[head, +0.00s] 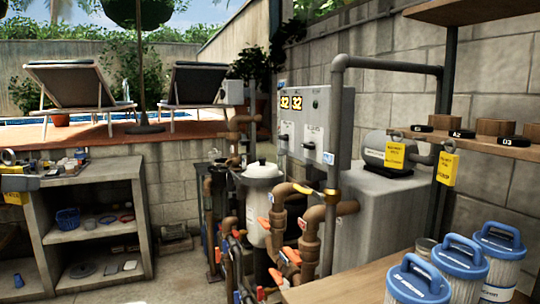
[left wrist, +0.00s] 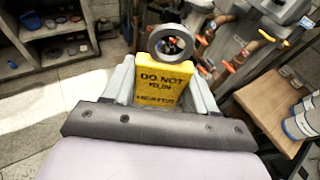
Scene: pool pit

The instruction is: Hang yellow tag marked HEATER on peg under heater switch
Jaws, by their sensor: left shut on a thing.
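My left gripper (head: 20,183) is at the far left edge of the head view, in front of the concrete shelf unit. It is shut on a yellow tag (head: 15,198). In the left wrist view the tag (left wrist: 164,84) reads DO NOT RUN HEATER and sits between the grey fingers (left wrist: 163,80). Its grey ring (left wrist: 170,40) stands clear beyond the fingertips. The grey switch panel (head: 318,105) is on the wall at the centre, well away from the gripper, with two switches on its front. I cannot make out the switch labels or the pegs. My right gripper is not in view.
Two other yellow tags (head: 394,155) (head: 447,168) hang along the wooden wall shelf (head: 490,145). Brown pipes (head: 312,225) and a white filter tank (head: 262,205) stand below the panel. Blue-topped cartridges (head: 460,262) stand on a wooden bench at front right. Floor shows at lower left.

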